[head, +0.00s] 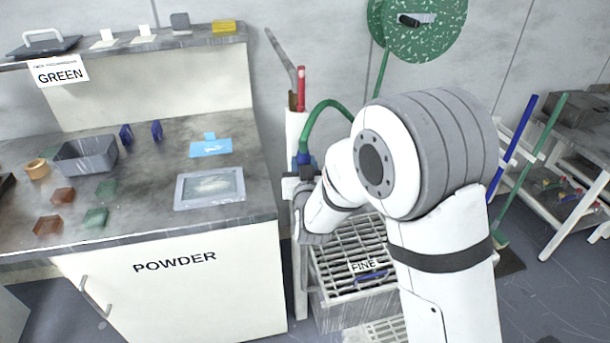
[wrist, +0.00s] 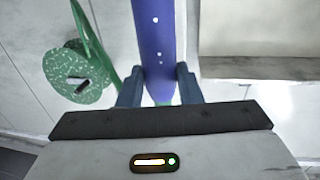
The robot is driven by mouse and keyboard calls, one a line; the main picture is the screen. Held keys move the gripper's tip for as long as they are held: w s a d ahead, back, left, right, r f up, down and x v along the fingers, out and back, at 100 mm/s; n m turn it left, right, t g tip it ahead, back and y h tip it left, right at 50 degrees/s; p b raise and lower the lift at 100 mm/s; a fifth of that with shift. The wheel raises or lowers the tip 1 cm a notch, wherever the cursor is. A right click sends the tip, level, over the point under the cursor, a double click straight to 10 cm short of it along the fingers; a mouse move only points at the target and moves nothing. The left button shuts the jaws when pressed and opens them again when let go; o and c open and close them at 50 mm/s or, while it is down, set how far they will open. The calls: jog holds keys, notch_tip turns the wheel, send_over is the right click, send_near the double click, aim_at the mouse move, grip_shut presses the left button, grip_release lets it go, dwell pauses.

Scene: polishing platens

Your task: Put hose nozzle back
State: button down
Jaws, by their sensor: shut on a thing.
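The blue hose nozzle (wrist: 153,45) is between the two fingers of my gripper (wrist: 158,88) in the wrist view; the gripper is shut on it. In the head view, a small part of the blue nozzle (head: 304,159) shows at my gripper (head: 299,174), beside the powder bench. The green hose (head: 326,106) arches up from there and passes behind my arm. The green hose reel (head: 440,42) is on the wall, and also shows at the left of the wrist view (wrist: 62,75). My arm hides part of the hose; the nozzle's holder cannot be made out.
The powder bench (head: 130,210) stands left of my gripper, with a tray (head: 84,157) and small blocks on top. A white post (head: 295,128) with a red handle (head: 301,86) stands just behind my gripper. A grated bin (head: 335,243) marked FINE is below. A rack (head: 550,165) stands at right.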

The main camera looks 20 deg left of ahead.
jog(key=f, duration=0.3)
jog(key=shift+w+a+f, duration=0.1)
jog(key=shift+w+f, duration=0.1)
jog(key=shift+f, duration=0.25)
jog(key=c, duration=1)
grip_release()
